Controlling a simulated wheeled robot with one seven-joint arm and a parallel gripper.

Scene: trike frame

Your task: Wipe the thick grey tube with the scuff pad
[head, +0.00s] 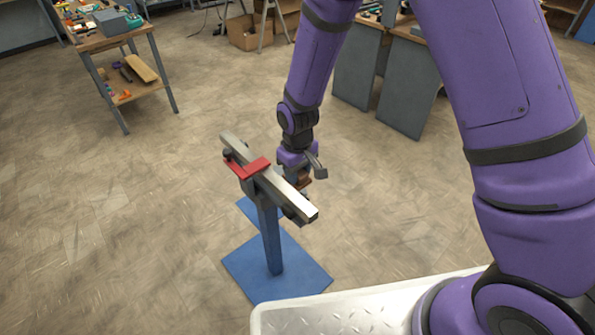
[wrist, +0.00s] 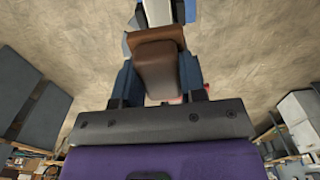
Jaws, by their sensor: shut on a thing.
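The thick grey tube (head: 280,188) is a straight, square bar held slantwise on top of a blue stand (head: 270,235), with a red clamp (head: 247,168) across it. In the wrist view the tube (wrist: 160,14) shows at the top, beyond the pad. My gripper (head: 302,180) is just behind and right of the tube. It is shut on the scuff pad (wrist: 157,70), a brown block between its two blue-grey fingers. The pad also shows small in the head view (head: 305,183). I cannot tell whether the pad touches the tube. The pad's underside is hidden.
The stand's blue base plate (head: 300,270) lies on the floor. A pale metal tread-patterned deck (head: 345,312) is at the bottom. A workbench (head: 105,40) stands at upper left, grey panels (head: 405,95) at upper right, a cardboard box (head: 243,32) behind. The floor around the stand is clear.

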